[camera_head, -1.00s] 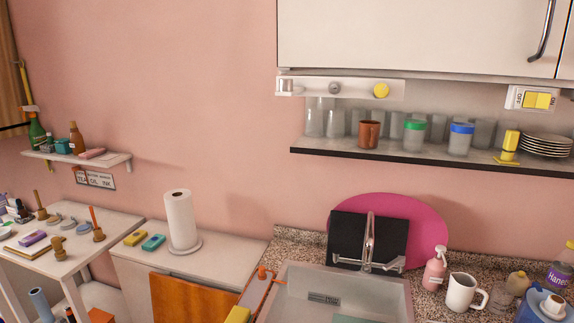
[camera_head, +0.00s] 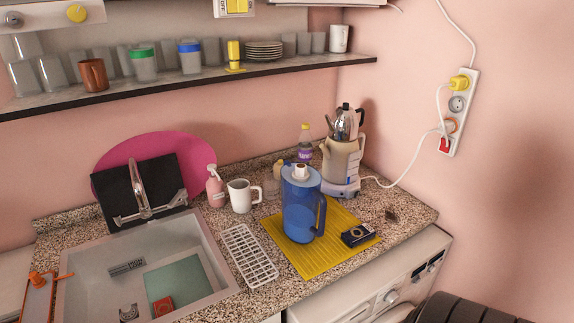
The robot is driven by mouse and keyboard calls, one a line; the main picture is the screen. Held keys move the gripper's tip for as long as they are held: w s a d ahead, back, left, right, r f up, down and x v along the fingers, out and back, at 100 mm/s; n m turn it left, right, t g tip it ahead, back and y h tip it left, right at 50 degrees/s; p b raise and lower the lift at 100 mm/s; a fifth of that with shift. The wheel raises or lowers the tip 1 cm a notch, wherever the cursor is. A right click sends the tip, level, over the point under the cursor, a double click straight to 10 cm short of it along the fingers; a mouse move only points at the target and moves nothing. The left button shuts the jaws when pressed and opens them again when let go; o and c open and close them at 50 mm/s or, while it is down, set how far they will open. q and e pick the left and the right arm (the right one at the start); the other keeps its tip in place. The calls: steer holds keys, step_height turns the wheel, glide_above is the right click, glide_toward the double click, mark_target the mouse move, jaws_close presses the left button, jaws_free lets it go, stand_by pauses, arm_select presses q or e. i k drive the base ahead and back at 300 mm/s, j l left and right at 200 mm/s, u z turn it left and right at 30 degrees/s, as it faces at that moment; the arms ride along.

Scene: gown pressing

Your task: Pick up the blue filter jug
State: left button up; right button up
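The blue filter jug (camera_head: 299,212) stands upright on a yellow ribbed mat (camera_head: 283,252) on the speckled counter, right of the sink. Neither of my grippers shows in the head view.
A white rack (camera_head: 248,256) lies between the sink (camera_head: 90,282) and the mat. A white mug (camera_head: 240,196), a pink soap bottle (camera_head: 215,187) and a kettle on a cream appliance (camera_head: 342,160) stand behind. A dark small box (camera_head: 358,235) lies right of the jug. A shelf (camera_head: 190,83) hangs above.

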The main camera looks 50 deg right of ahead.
mark_target(300, 203)
steer(key=k+j+z, duration=0.1)
steer(key=z, duration=1.4)
